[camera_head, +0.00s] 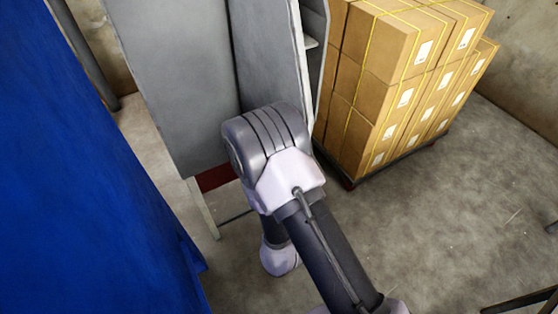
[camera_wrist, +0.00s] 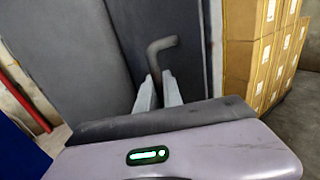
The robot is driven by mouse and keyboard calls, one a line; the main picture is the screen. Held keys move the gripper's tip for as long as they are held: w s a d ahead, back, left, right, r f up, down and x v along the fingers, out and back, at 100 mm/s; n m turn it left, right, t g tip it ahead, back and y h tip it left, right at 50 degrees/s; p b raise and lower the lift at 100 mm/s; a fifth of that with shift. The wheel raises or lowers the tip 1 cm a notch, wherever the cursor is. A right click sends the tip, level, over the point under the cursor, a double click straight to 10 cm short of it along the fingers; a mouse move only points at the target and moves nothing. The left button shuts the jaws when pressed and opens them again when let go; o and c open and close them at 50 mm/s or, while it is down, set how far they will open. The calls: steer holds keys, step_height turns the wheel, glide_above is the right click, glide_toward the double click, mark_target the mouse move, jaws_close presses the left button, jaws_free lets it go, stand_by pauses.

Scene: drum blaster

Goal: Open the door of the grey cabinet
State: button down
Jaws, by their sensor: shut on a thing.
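The grey cabinet (camera_head: 170,80) stands at the top middle of the head view, with tall flat grey panels meeting at a vertical line. In the wrist view its grey front (camera_wrist: 75,60) fills the upper left and middle. A dark bent door handle (camera_wrist: 161,45) sticks out from the darker panel (camera_wrist: 190,50). My gripper (camera_wrist: 159,92) is at the handle, its two light fingers closed around the lower part, the bent top showing above them. In the head view my arm hides the gripper and handle. I cannot tell clearly whether the door stands ajar.
Strapped cardboard boxes (camera_head: 375,90) stand on a pallet close to the cabinet's right. A large blue object (camera_head: 80,170) fills the left side of the head view. Concrete floor (camera_head: 450,200) is clear at the right, with a dark edge (camera_head: 520,302) at the lower right corner.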

steer(key=shift+d, duration=0.15)
steer(key=c, duration=1.9)
jaws_free()
steer(key=shift+f, duration=0.1)
steer(key=o, duration=0.4)
steer(key=shift+s+d, duration=0.1)
steer(key=shift+s, duration=0.15)
steer(key=shift+w, duration=0.1)
steer(key=s+p, duration=0.3)
steer(key=s, duration=0.4)
steer(key=shift+s+d, duration=0.25)
steer(key=shift+d, duration=0.05)
